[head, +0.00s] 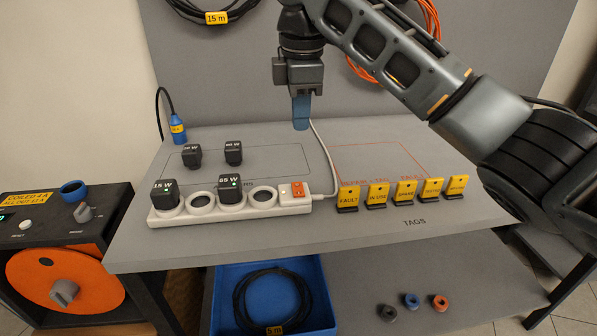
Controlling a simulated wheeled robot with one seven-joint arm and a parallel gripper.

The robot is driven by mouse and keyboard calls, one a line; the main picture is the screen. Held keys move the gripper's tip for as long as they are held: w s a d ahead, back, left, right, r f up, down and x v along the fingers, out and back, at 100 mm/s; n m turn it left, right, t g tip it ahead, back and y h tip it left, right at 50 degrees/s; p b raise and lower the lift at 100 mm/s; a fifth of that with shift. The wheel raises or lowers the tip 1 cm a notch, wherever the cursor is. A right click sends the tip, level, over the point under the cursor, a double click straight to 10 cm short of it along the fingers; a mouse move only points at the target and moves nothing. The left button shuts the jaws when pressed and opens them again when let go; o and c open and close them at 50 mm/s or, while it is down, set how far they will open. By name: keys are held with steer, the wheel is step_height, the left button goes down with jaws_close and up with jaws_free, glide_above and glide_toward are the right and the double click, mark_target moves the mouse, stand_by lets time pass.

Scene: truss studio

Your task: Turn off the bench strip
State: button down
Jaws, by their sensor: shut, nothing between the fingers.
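The bench strip (278,210) is a white power strip near the front of the grey bench. It has a row of round sockets and an orange switch (297,189) at its right end. Two black plugs sit in it, one marked 15 W (165,191) and one marked 65 W (230,186), both with a small green light. A white cable leaves its right end. My gripper (301,122) hangs above the bench, behind and above the switch, fingers pointing down, shut and empty. It does not touch the strip.
Two loose black plugs (192,155) (233,152) stand behind the strip. A blue connector (179,132) is at the back left. Several yellow tags (376,195) stand right of the strip. A cable reel (65,285) is at left; a blue bin (215,322) is below.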

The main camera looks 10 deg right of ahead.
mark_target(299, 185)
steer(key=shift+f, duration=0.1)
steer(key=f, duration=0.4)
steer(key=w+f, duration=0.1)
steer(key=f, duration=0.8)
steer(key=shift+w+f, duration=0.35)
steer(key=shift+f, duration=0.05)
steer(key=shift+f, duration=0.2)
steer(key=shift+p, duration=0.45)
steer(key=shift+s+r+p, duration=0.15)
steer(key=shift+s+p, duration=0.6)
steer(key=shift+p, duration=0.05)
steer(key=shift+r, duration=0.1)
